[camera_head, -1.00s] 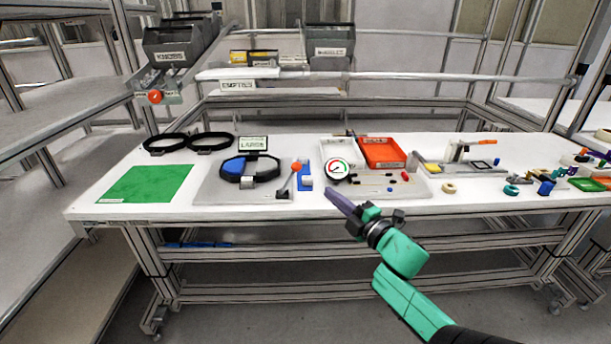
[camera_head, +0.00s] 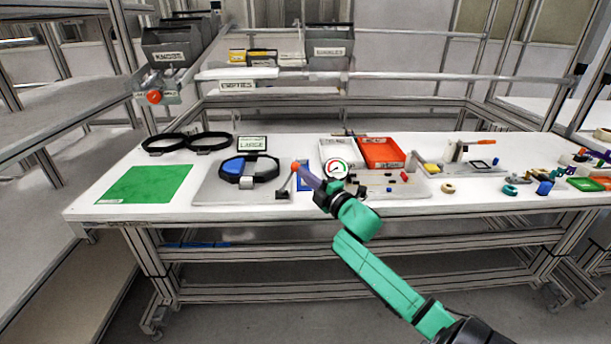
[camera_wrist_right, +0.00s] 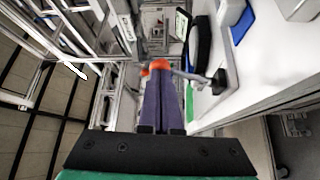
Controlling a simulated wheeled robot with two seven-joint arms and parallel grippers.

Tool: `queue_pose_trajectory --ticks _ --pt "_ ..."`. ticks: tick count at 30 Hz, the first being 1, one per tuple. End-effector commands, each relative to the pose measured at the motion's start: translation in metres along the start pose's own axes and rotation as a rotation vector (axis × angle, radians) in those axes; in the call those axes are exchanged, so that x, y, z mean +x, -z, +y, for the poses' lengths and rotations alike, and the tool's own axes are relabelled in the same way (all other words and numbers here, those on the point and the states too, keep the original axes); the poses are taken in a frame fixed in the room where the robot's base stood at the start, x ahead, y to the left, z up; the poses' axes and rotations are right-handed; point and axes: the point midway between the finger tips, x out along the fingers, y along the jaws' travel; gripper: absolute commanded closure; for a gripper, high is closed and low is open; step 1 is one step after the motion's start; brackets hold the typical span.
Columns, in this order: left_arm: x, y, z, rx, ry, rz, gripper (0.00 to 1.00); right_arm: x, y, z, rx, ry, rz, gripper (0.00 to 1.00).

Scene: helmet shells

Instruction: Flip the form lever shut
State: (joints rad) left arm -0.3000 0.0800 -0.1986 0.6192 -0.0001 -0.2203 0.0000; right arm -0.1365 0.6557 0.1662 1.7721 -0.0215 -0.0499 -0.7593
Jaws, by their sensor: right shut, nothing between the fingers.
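The form lever (camera_head: 288,182) stands upright on the grey fixture plate, with an orange knob (camera_head: 295,167) on top. Left of it is the black form (camera_head: 263,177) with a blue pad. My right gripper (camera_head: 303,172) is shut and empty, its purple fingertips at the knob, touching or nearly so. In the right wrist view the knob (camera_wrist_right: 158,65) shows just beyond the closed fingertips (camera_wrist_right: 160,88), and the lever's rod (camera_wrist_right: 190,75) runs right to a dark pivot. My left gripper is not in view.
A round gauge (camera_head: 336,169) stands just right of the fingers, before white and orange trays (camera_head: 382,152). A blue block (camera_head: 304,184) is partly hidden behind my fingers. A green mat (camera_head: 147,184) lies at the left. Small loose parts lie to the right.

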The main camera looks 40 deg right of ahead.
Motion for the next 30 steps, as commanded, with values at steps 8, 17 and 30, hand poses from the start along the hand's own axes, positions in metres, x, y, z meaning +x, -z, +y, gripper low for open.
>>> queue_pose_trajectory --ticks 8,17,30 --pt "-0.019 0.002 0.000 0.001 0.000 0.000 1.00 0.004 0.005 0.009 -0.053 0.039 0.000 1.00" --pt "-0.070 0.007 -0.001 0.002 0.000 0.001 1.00 0.016 0.023 0.024 -0.222 0.157 0.001 1.00" --pt "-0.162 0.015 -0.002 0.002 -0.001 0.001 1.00 0.042 0.058 0.030 -0.559 0.392 0.000 1.00"
